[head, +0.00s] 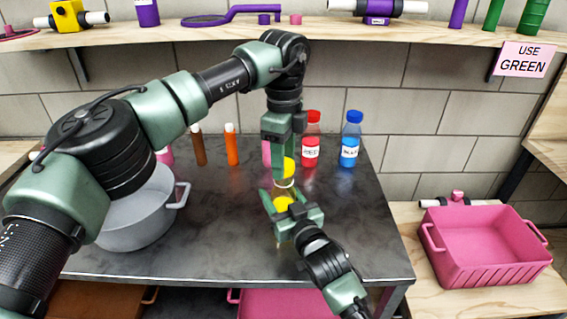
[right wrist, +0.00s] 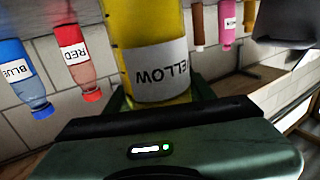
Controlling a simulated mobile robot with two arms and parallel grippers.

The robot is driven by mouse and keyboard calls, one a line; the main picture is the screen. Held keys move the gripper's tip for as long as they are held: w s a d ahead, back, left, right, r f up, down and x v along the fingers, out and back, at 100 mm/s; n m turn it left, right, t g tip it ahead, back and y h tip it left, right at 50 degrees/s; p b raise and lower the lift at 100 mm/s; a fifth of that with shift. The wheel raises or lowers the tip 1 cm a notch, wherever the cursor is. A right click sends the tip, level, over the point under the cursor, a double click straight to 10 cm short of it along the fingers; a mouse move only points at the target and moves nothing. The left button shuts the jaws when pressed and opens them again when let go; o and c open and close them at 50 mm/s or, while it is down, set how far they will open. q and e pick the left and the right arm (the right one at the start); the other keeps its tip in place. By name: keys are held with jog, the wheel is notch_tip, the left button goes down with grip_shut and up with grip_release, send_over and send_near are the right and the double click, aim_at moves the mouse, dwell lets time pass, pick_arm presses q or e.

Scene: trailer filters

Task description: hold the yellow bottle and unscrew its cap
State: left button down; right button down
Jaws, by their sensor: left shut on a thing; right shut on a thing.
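My right gripper (head: 283,203) is shut around the yellow bottle (right wrist: 145,25) above the dark table. In the right wrist view the bottle's label reads YELLOW, and its cap end is hidden behind my gripper. My left gripper (head: 284,182) points down from above, just over the right one, and is shut on the yellow cap (head: 289,165). The fingers cover part of the cap. I cannot tell from these views whether the cap is still joined to the bottle.
A red bottle (head: 311,135) and a blue bottle (head: 350,135) stand at the table's back, with orange (head: 231,147), brown (head: 198,147) and pink ones to their left. A grey pot (head: 140,222) stands left. A pink crate (head: 490,278) sits right. The front right tabletop is clear.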

pick_arm(q)
jog(key=shift+r, duration=0.2)
jog(key=shift+r, duration=1.9)
pick_arm(e)
jog(key=shift+c, duration=2.3)
grip_release()
pick_arm(q)
jog(key=shift+f, duration=0.15)
pick_arm(e)
jog(key=v, duration=1.2)
jog(key=shift+d, duration=0.15)
